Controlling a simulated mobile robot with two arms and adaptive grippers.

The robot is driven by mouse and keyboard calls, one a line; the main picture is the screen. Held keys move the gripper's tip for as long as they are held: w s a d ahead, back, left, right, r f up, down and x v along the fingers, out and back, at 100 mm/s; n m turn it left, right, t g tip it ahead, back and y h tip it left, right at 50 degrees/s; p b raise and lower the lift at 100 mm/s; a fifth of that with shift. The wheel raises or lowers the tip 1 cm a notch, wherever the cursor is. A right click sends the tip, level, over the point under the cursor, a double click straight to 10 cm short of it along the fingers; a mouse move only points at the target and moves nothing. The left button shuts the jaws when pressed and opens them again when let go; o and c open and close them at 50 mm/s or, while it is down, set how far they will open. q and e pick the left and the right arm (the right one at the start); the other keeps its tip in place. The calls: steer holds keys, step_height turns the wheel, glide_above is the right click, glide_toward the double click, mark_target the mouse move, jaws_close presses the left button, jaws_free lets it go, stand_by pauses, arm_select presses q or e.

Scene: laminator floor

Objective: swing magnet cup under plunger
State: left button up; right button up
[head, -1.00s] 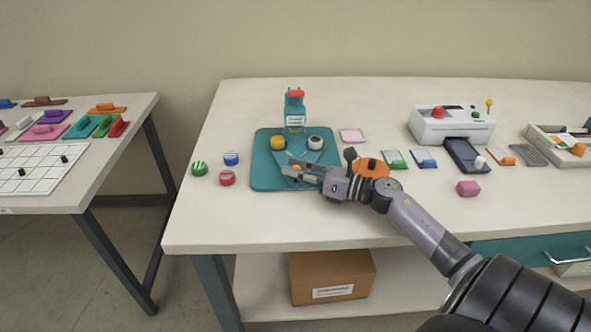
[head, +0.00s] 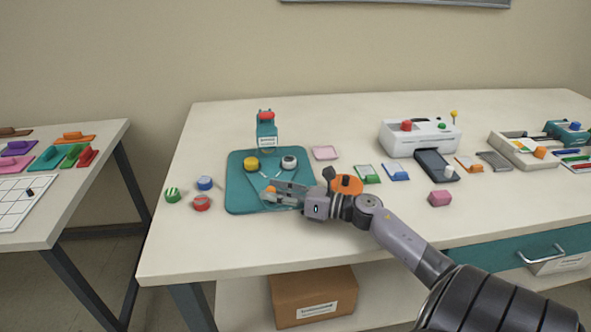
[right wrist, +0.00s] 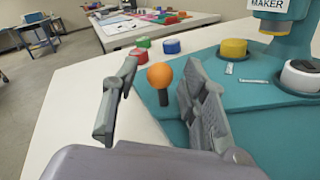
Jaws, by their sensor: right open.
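The teal badge maker's press column (head: 267,136), with a red top, stands at the back of its teal base (head: 238,200). A yellow cup (head: 251,163) and a white cup with a dark rim (head: 289,162) sit on the base before the column, left and right. I cannot tell which is the magnet cup. The plunger's underside is hidden. In the right wrist view an orange ball knob (right wrist: 160,75) on a dark stem stands between the fingers of my right gripper (right wrist: 155,92). The fingers are open, either side of the knob. My left gripper is out of view.
Green, blue and red round pieces (head: 201,203) lie left of the base. A pink block (head: 440,198), small cards and a white laminator (head: 420,136) are to the right. A second table (head: 80,190) stands left.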

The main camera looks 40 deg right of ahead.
steer(key=v, duration=1)
steer(key=shift+s+d, duration=0.15)
steer(key=shift+s, duration=0.2)
